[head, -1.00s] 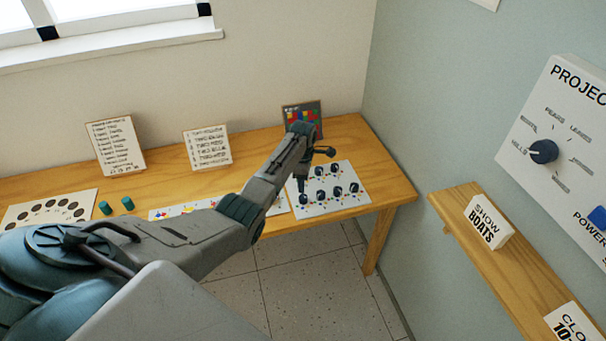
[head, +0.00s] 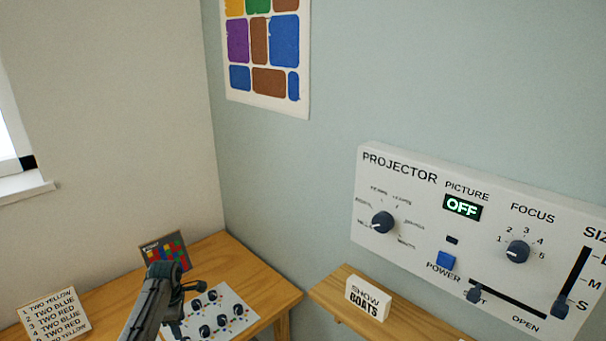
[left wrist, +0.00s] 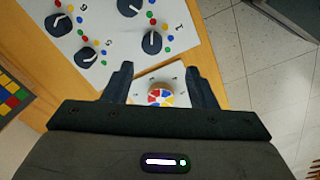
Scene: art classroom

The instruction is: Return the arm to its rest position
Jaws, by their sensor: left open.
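My left arm comes in from the bottom in the head view, over the wooden table's right end. My left gripper (left wrist: 158,78) is open in the left wrist view, its two dark fingers apart. Below and between the fingers is a small round piece (left wrist: 160,97) with red, yellow and blue marks, on a white card; the fingers do not visibly touch it. In the head view the gripper is mostly hidden by the arm. My right gripper is in neither view.
A white sheet with several dark knobs (head: 213,322) lies on the table (head: 255,262), beside the arm. A coloured grid panel (head: 165,252) and a list card (head: 54,316) stand behind. A projector panel (head: 400,180) is on the wall, above a shelf with a "SHOW BOATS" block (head: 368,298).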

